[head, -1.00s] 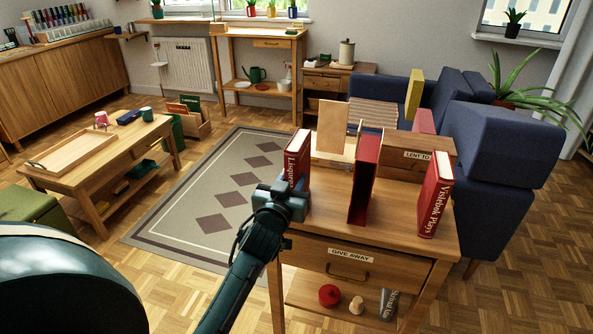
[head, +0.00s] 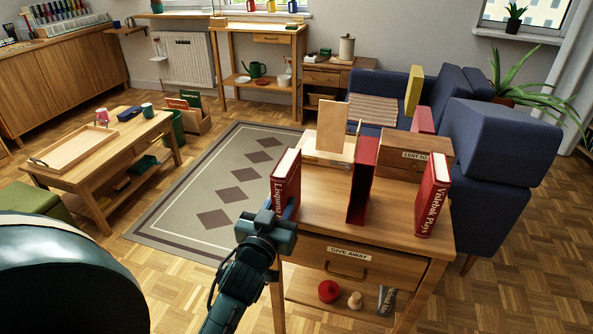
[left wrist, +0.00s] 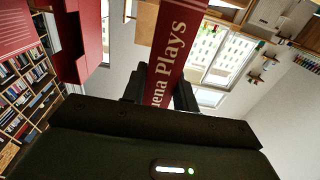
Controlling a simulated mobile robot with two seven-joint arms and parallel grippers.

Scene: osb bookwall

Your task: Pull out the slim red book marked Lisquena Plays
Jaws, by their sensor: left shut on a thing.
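The slim red book marked Lisquena Plays (head: 286,184) stands upright at the left front edge of the wooden side table, spine toward me. My left gripper (head: 276,222) is shut on its lower spine end. In the left wrist view the book's red spine (left wrist: 168,48), with "ena Plays" legible, rises from between the two fingers (left wrist: 159,93). The fingertips are partly hidden by the book. A similar red book marked Vislebok Plays (head: 432,196) stands at the table's right side. My right gripper is not in view.
A dark red upright holder (head: 363,180) stands mid-table. Behind it are a wooden box (head: 420,150) with a "LENT TO" label and an upright wooden board (head: 332,126). The table (head: 325,205) has a "GIVE AWAY" drawer (head: 345,258). Open floor and a rug (head: 215,190) lie left.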

